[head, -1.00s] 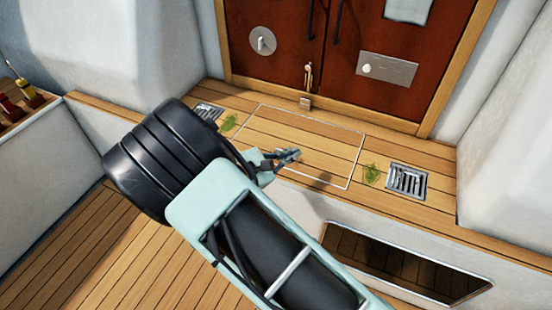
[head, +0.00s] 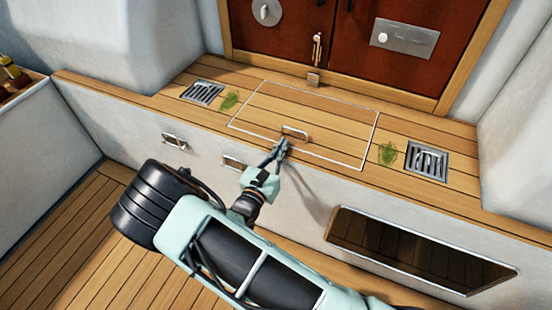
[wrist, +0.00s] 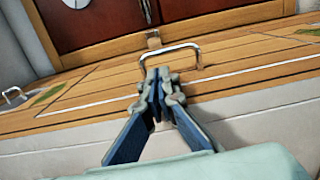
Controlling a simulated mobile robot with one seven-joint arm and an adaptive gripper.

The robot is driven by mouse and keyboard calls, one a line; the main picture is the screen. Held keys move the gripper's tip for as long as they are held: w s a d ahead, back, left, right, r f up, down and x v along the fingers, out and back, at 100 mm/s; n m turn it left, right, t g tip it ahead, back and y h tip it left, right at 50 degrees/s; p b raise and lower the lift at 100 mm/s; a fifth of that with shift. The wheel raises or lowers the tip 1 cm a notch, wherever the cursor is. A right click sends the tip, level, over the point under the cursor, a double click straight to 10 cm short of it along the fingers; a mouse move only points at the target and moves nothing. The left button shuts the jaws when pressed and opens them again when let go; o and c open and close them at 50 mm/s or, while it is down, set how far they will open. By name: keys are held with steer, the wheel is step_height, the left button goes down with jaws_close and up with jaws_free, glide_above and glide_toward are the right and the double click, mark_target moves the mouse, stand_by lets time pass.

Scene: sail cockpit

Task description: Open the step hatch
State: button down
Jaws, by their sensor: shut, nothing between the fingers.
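The step hatch (head: 320,118) is a wooden panel with a pale metal outline, set flush in the step below the doors, and it lies shut. Its metal bar handle (head: 295,132) stands near the front edge of the panel. In the wrist view the handle (wrist: 170,52) rises just beyond the fingertips. My gripper (head: 282,146) is shut and empty, at the hatch's front edge just in front of the handle.
Brown double doors (head: 325,35) stand behind the step. Metal grates flank the hatch at left (head: 203,92) and right (head: 427,160), with a green leaf beside each (head: 229,100) (head: 388,152). A dark recessed panel (head: 420,250) is in the step's front wall.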

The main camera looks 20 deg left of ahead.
steer(key=shift+w+d+b, duration=0.15)
steer(key=shift+w+b, duration=0.15)
steer(key=shift+w, duration=1.15)
steer(key=shift+r, duration=0.2)
